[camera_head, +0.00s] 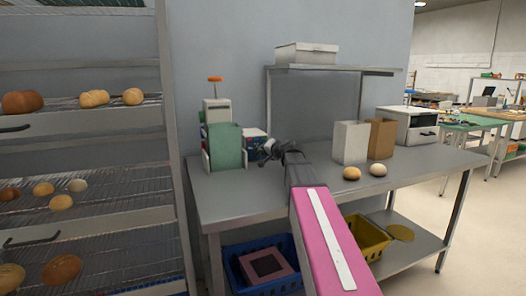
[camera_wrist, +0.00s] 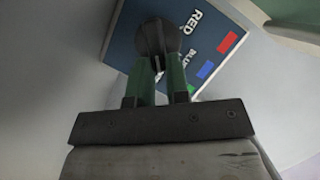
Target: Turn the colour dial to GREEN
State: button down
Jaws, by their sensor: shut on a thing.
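The colour dial (camera_wrist: 155,32) is a dark round knob on a blue panel (camera_wrist: 192,20) in the wrist view. The panel bears the word RED, a partly covered word that seems to read BLUE, and red, blue and green patches. The green patch (camera_wrist: 191,90) is partly hidden by a finger. My gripper (camera_wrist: 160,68) has its two green fingers closed on the dial's grip. Which colour the dial points at cannot be told. In the head view my gripper (camera_head: 268,149) reaches the small box at the back of the steel table, and the dial is hidden.
A green and white block-like unit with an orange knob (camera_head: 215,79) stands left of my gripper on the steel table (camera_head: 235,196). A white box (camera_head: 350,143), a brown box (camera_head: 382,139) and two buns stand to the right. A bread rack (camera_head: 85,125) is at the left.

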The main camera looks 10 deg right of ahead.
jog(key=shift+d+f+m, duration=0.1)
jog(key=shift+m, duration=0.3)
jog(key=c, duration=1.1)
grip_release()
jog(key=v, duration=1.1)
jog(key=shift+f, duration=0.2)
jog(key=shift+w, duration=0.1)
